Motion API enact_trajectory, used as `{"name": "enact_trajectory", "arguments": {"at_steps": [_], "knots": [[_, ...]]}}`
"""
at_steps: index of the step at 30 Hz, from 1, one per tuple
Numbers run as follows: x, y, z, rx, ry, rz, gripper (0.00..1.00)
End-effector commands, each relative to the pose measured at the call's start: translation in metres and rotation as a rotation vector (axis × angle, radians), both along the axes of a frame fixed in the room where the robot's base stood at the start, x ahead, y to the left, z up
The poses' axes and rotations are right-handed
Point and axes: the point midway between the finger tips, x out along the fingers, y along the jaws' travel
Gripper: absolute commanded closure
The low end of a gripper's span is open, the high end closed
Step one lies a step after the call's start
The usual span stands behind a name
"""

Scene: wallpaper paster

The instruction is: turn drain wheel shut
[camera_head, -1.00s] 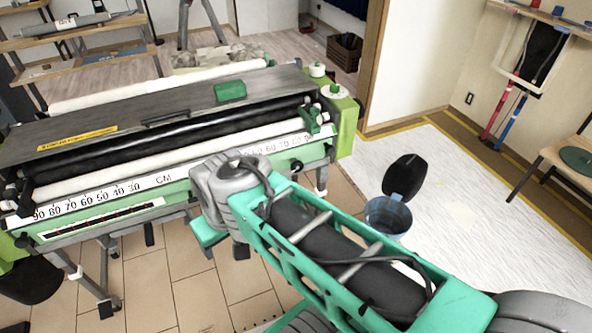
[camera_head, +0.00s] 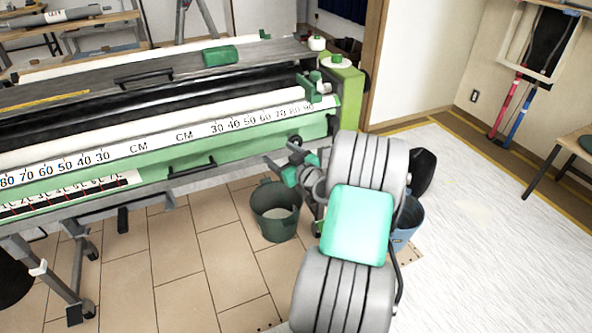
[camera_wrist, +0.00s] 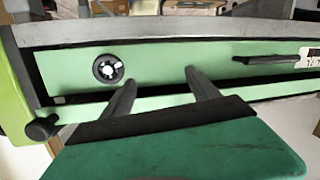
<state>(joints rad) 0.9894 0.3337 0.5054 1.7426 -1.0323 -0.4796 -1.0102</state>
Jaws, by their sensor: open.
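The drain wheel, as far as I can tell, is the small round black wheel (camera_wrist: 108,69) with a pale centre on the green front panel (camera_wrist: 170,72) in the wrist view. In the head view a small dark round part (camera_head: 296,140) near the right end of the machine's front looks like the same wheel. My gripper (camera_wrist: 160,76) is open and empty, its two fingers apart and pointing at the panel, to the right of the wheel in the wrist view. The gripper is partly hidden by my arm in the head view. I cannot tell how far the wheel is turned.
A black knob (camera_wrist: 42,128) sticks out at lower left in the wrist view. A black handle (camera_head: 192,165) is on the front panel. A dark green bucket (camera_head: 275,212) stands on the floor below. A blue bucket (camera_head: 408,222) is partly behind my arm.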

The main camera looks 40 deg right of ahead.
Motion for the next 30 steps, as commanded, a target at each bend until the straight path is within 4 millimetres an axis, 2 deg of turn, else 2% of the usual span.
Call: {"name": "enact_trajectory", "arguments": {"at_steps": [1,3,5,8,18,22,28,30], "knots": [[-0.015,-0.032,-0.024,-0.007,-0.054,-0.071,0.30],[-0.030,-0.060,-0.027,-0.023,-0.110,-0.141,0.30],[-0.035,-0.072,-0.027,-0.032,-0.133,-0.170,0.30],[-0.028,-0.076,-0.022,-0.038,-0.141,-0.175,0.30],[0.030,-0.092,-0.023,-0.035,-0.138,-0.172,0.30],[0.038,-0.094,-0.022,-0.034,-0.138,-0.173,0.30],[0.038,-0.094,-0.022,-0.034,-0.137,-0.174,0.30],[0.038,-0.094,-0.022,-0.034,-0.137,-0.174,0.35]]}}
